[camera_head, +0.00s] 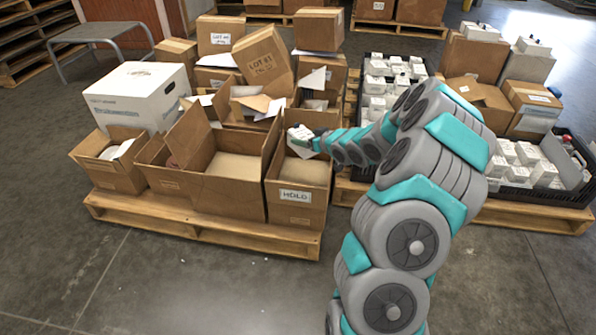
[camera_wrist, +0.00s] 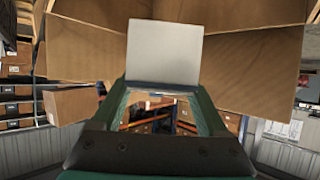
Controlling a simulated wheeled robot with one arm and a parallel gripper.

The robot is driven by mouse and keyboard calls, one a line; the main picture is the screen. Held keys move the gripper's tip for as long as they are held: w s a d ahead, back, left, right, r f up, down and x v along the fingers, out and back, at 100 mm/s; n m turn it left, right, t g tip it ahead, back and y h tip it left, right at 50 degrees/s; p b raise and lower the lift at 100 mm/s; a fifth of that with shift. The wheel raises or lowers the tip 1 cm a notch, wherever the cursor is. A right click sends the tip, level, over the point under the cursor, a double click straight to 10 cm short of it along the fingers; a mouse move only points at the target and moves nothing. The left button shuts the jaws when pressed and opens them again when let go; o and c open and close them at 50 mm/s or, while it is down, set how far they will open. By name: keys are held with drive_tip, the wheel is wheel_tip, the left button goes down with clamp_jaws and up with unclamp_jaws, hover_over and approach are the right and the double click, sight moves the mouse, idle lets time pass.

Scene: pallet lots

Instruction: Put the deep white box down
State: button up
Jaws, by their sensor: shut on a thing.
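A small white box (camera_head: 299,133) is at the end of my arm in the head view. In the wrist view the white box (camera_wrist: 165,50) shows as a pale flat face beyond my gripper (camera_wrist: 164,84), which is shut on it. My gripper (camera_head: 314,143) is above the back part of an open brown carton labelled HOLD (camera_head: 296,196). The carton's bottom looks pale and bare where I see it. I cannot tell whether the box touches the carton's walls. My arm hides part of the space to the right.
A wider open carton (camera_head: 208,190) stands to the left of the HOLD carton on a wooden pallet (camera_head: 200,232). Stacked cartons (camera_head: 264,60) stand behind. A black crate (camera_head: 377,93) of white boxes is at the right back. The floor in front is clear.

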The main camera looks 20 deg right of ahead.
wheel_tip(320, 180, down, 9)
drive_tip(key=b, duration=0.1)
drive_tip(key=shift+f, duration=0.15)
idle(0.3)
drive_tip(key=shift+f, duration=0.4)
drive_tip(key=shift+s+f, duration=0.1)
drive_tip(key=shift+f, duration=0.1)
drive_tip(key=o, duration=1.2)
drive_tip(key=shift+f, duration=0.15)
drive_tip(key=shift+o, duration=0.2)
